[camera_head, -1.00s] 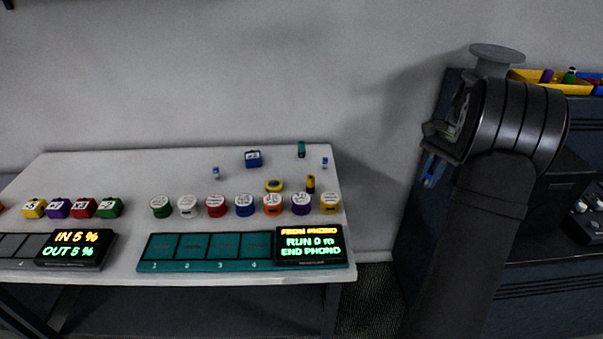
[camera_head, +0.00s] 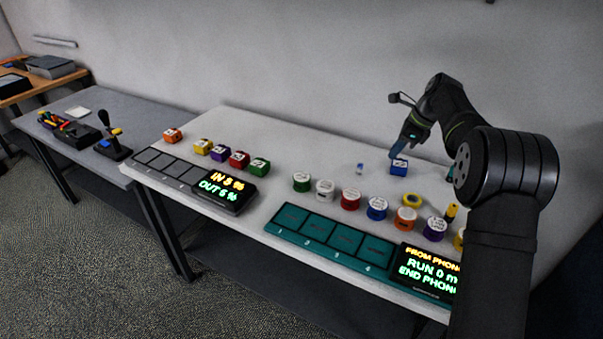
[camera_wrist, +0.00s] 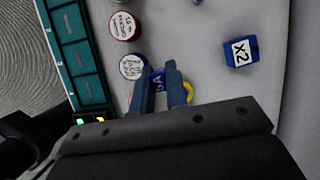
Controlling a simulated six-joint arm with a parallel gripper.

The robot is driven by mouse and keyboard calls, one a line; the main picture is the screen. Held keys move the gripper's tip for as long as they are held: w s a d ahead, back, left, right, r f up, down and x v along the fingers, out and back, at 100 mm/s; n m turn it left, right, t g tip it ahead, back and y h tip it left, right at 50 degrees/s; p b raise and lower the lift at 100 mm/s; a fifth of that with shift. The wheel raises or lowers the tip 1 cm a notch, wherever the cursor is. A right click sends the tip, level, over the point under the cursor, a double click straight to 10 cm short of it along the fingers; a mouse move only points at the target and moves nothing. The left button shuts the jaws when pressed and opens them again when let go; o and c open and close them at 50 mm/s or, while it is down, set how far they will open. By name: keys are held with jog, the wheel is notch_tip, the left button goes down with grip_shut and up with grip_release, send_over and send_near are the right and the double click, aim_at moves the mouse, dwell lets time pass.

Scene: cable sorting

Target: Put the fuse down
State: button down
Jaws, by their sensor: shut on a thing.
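My gripper (camera_head: 404,148) is above the back right of the white table in the head view, beside the blue X2 box (camera_head: 399,167). In the wrist view its two blue fingers (camera_wrist: 159,72) are shut on a small blue fuse (camera_wrist: 157,81) with pale lettering. The fuse is mostly hidden between the fingers, and I cannot make it out in the head view. The X2 box (camera_wrist: 240,52) lies to the right of the fingers in the wrist view. I cannot tell how high the fuse is above the table.
A row of labelled spools, including a red one (camera_head: 350,201) and a blue one (camera_head: 376,208), stands in front of my gripper. A yellow ring (camera_head: 412,199) lies behind the row. A small blue-white piece (camera_head: 360,168) stands left of the X2 box. The table's back left (camera_head: 270,135) is bare.

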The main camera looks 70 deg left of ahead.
jog(key=s+a, duration=0.5)
jog(key=s, duration=0.2)
jog(key=shift+m, duration=0.4)
jog(key=s+a+f, duration=0.2)
jog(key=f, duration=0.2)
jog(key=s+a+f, duration=0.3)
jog(key=f, duration=0.1)
jog(key=s+a+f, duration=0.2)
jog(key=s+f, duration=0.1)
jog(key=shift+a+f, duration=0.15)
jog(key=shift+f, duration=2.3)
jog(key=shift+f, duration=0.15)
jog(key=c, duration=1.7)
grip_release()
